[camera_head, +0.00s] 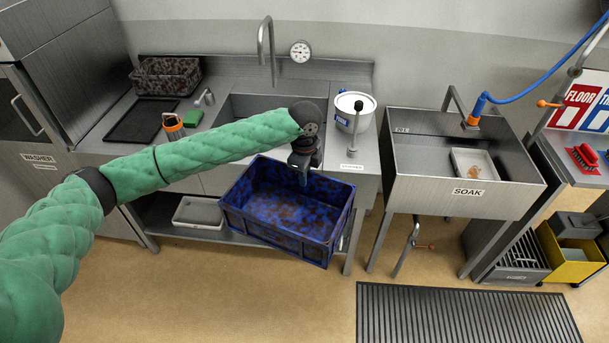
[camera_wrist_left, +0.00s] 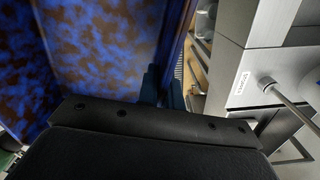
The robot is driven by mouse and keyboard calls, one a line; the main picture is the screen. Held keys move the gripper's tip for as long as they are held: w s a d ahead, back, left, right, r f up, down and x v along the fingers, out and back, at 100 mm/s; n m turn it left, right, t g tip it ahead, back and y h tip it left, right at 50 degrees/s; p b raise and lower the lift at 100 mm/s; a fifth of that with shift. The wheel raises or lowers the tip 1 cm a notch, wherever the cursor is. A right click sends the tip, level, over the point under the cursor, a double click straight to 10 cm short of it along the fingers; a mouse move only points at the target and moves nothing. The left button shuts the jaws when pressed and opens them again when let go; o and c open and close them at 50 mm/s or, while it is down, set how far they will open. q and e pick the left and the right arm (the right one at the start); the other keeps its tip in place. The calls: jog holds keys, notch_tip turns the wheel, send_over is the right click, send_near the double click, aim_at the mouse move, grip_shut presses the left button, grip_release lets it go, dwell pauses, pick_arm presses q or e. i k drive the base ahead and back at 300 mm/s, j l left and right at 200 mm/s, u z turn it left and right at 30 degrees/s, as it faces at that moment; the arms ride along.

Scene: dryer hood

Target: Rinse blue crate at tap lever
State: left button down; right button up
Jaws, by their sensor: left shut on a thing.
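The blue crate (camera_head: 290,225), mottled with brown dirt, hangs tilted in front of the sink counter. My left gripper (camera_head: 303,178) is shut on its far rim. In the left wrist view the gripper's fingers (camera_wrist_left: 160,86) pinch the rim, and the crate's stained wall (camera_wrist_left: 100,45) fills the left side. A gooseneck tap (camera_head: 268,45) rises behind the sink basin (camera_head: 250,106). My right gripper is out of view.
The white bucket (camera_head: 345,104) stands right. A SOAK sink (camera_head: 455,197) stands farther right. A ribbed floor mat (camera_head: 465,315) lies in front.

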aim_at(197, 104)
jog(key=i, duration=1.5)
